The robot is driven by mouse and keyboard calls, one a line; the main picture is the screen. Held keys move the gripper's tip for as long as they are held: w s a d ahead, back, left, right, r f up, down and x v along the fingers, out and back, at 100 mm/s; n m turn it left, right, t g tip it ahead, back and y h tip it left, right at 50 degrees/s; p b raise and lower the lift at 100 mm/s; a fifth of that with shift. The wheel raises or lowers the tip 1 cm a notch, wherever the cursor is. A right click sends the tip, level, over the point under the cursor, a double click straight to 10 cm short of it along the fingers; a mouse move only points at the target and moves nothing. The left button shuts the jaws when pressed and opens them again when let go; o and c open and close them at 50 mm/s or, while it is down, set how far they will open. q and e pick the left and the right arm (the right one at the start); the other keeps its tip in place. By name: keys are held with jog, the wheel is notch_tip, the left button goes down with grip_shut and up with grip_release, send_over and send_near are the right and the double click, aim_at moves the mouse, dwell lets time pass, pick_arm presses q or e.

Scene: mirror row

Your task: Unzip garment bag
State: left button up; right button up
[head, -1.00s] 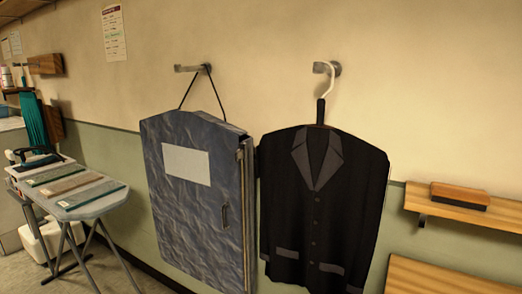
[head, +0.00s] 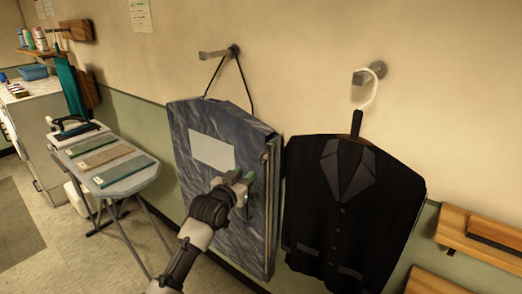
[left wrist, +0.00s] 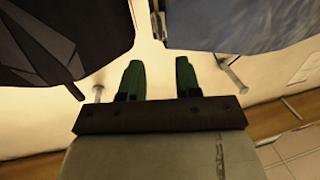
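The grey-blue garment bag (head: 200,190) hangs on the wall with a white label (head: 212,152) on its front and a zip edge (head: 268,215) down its right side. In the left wrist view the bag (left wrist: 245,22) fills the upper right. My left gripper (head: 242,182) is in front of the bag's right part. In the left wrist view its two green fingers (left wrist: 158,75) are apart with nothing between them. The bag's small handle seen earlier is hidden behind the gripper in the head view. My right gripper is not in view.
A black jacket (head: 350,215) hangs close beside the bag, on a peg (head: 370,76). An ironing board (head: 125,185) with folded cloths stands at the left. Wooden shelves (head: 485,237) are at the right. Floor is free in front of the board.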

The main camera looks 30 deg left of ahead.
aim_at(261, 158)
pick_arm(q)
jog(key=w+p, duration=0.1)
jog(key=w, duration=0.2)
jog(key=w+a, duration=0.1)
jog(key=w, duration=0.3)
jog(key=w+p, duration=0.1)
jog(key=w, duration=0.2)
jog(key=shift+w+a+r+p, duration=0.15)
jog(key=shift+w+r+p, duration=0.15)
jog(key=shift+w+p, duration=0.05)
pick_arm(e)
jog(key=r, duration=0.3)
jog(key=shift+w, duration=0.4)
pick_arm(q)
grip_shut()
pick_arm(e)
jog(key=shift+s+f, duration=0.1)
